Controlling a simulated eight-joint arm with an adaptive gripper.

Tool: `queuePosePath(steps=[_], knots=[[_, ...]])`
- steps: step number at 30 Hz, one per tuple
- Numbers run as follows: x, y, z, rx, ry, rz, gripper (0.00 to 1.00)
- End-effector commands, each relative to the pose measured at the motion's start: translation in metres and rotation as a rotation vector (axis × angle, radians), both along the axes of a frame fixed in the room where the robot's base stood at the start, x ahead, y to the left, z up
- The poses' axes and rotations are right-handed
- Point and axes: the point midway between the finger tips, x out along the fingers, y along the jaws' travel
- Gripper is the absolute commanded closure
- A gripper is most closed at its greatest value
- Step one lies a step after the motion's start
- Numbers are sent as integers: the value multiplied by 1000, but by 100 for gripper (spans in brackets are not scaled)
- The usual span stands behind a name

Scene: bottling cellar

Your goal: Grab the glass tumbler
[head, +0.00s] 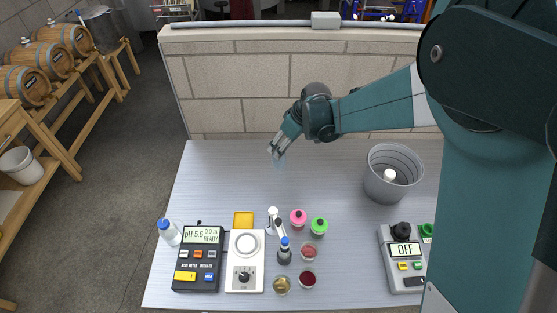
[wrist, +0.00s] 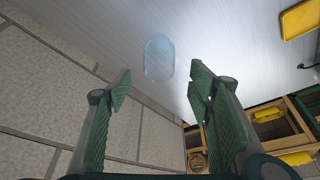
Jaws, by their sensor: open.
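The glass tumbler (head: 279,161) is clear and faintly blue, standing on the metal bench near the back, just below my gripper in the head view. In the wrist view the tumbler (wrist: 159,58) shows as a pale see-through shape ahead of the fingers, between their lines and apart from them. My gripper (head: 277,149) is open and empty, pointing down towards the tumbler. In the wrist view both green-padded fingers (wrist: 160,84) stand wide apart with nothing between them. In the head view the tumbler is hard to make out, and its upper part may be hidden by the fingers.
A block wall (head: 330,85) rises behind the bench (head: 225,175). A grey bin (head: 374,188) stands right, holding something white. A pH meter (head: 199,258), a stirrer plate (head: 245,277), a yellow tray (head: 243,220) and several small jars crowd the front. The bench's back left is clear.

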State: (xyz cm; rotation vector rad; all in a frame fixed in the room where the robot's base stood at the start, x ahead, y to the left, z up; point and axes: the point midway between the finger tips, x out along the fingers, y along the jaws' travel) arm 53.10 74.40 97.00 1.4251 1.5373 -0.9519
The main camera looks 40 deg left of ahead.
Motion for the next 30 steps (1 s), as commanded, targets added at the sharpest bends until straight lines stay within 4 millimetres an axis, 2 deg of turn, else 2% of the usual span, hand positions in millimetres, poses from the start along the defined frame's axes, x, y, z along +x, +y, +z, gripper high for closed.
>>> queuePosePath(steps=[8, 23, 30], knots=[[0, 7, -17, 0, 0, 0, 48], [0, 9, -22, 0, 0, 0, 48], [0, 16, -40, 0, 0, -1, 48]])
